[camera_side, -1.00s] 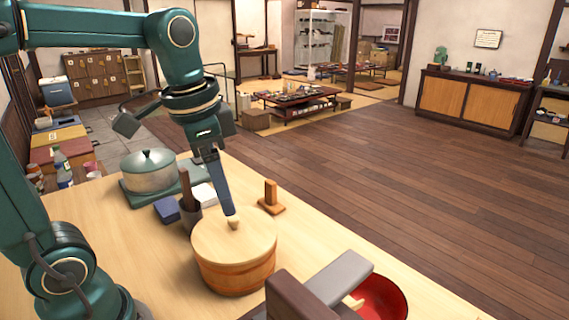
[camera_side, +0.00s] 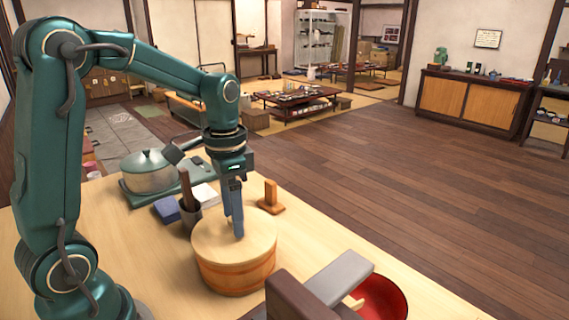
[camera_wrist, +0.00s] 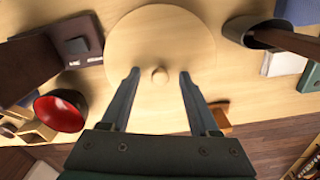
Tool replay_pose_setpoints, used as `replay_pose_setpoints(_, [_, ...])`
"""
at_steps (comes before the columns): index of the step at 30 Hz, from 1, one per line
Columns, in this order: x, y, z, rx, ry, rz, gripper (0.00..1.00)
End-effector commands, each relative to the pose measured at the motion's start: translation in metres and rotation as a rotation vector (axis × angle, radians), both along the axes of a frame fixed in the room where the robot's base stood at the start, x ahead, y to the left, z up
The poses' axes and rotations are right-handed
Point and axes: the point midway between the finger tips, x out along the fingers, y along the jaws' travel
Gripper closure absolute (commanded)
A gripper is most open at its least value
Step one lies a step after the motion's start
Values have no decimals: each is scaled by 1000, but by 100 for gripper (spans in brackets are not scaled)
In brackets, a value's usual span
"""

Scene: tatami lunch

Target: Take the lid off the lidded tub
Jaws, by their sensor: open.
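The lidded tub (camera_side: 236,275) is a round wooden tub with a copper-coloured band, standing on the pale table. Its flat round wooden lid (camera_side: 212,240) is on it; in the wrist view the lid (camera_wrist: 150,30) fills the upper middle. The lid's small round knob (camera_wrist: 160,75) shows in the wrist view, between my fingertips. My gripper (camera_side: 238,235) points down over the lid. In the wrist view my gripper (camera_wrist: 160,74) is open, one finger on each side of the knob, with gaps showing. Whether the fingertips touch the lid I cannot tell.
A lidded pot (camera_side: 149,178), a dark holder (camera_side: 190,217) with a wooden utensil and a blue block (camera_side: 166,208) stand behind-left of the tub. A small wooden stand (camera_side: 271,197) is behind-right. A red bowl (camera_side: 384,298) is front right. Bare table lies at front left.

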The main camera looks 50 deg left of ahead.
Motion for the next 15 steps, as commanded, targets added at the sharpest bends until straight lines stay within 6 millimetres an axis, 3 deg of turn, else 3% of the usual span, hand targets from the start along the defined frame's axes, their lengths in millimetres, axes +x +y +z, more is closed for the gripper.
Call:
replay_pose_setpoints(6, [0,0,0,0,-1,0,38])
replay_pose_setpoints(11, [0,0,0,0,-1,0,100])
replay_pose_setpoints(15, [0,0,0,0,-1,0,100])
